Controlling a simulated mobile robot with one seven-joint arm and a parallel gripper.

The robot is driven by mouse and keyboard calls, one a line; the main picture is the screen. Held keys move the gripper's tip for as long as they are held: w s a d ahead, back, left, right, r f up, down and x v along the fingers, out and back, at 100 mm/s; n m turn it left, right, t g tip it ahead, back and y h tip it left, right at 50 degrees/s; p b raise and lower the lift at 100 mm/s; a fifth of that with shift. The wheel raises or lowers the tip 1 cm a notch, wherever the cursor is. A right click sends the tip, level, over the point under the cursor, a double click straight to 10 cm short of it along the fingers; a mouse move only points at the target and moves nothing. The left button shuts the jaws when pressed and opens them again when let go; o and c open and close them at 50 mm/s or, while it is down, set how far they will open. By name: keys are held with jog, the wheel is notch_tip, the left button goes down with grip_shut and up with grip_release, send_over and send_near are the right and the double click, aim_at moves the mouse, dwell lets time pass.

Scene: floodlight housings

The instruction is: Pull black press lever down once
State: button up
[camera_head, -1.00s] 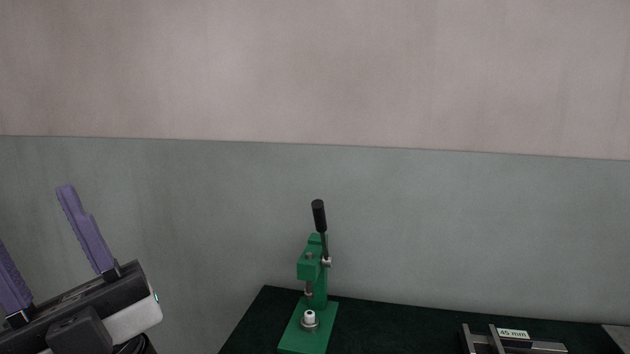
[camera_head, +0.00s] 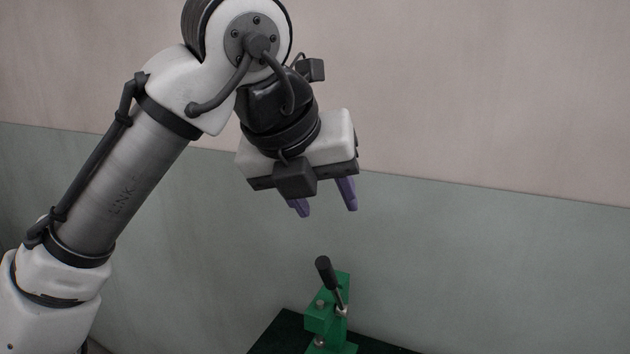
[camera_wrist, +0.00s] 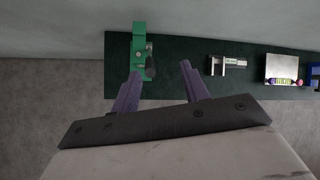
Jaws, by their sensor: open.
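The green press (camera_head: 323,316) stands on the dark bench at the bottom of the head view. Its black lever (camera_head: 325,271) points up and leans slightly left, with the grip at the top. My gripper (camera_head: 326,207) is above the lever, apart from it, with its purple fingers pointing down, spread and empty. In the wrist view the press (camera_wrist: 138,46) is seen from above, beyond the left finger, and its black lever (camera_wrist: 150,68) lies just ahead of the gap between my fingers (camera_wrist: 160,74). The lower press is cut off in the head view.
The dark green bench top (camera_wrist: 185,75) runs along the wall. To the right of the press in the wrist view are a metal gauge (camera_wrist: 228,64), a white tray-like item (camera_wrist: 283,66) with small coloured pieces, and a blue object (camera_wrist: 314,75) at the edge.

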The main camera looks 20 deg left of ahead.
aim_at(326, 275)
jog(key=w+f, duration=0.1)
jog(key=f, duration=0.3)
jog(key=w+f+g, duration=0.1)
jog(key=f, duration=0.4)
jog(key=w+f+m+g, duration=0.1)
jog(key=f, duration=0.3)
jog(key=shift+w+a+f+y, duration=0.25)
jog(key=shift+a+y, duration=0.05)
jog(key=shift+y, duration=0.1)
grip_shut()
jog(key=shift+f, duration=0.1)
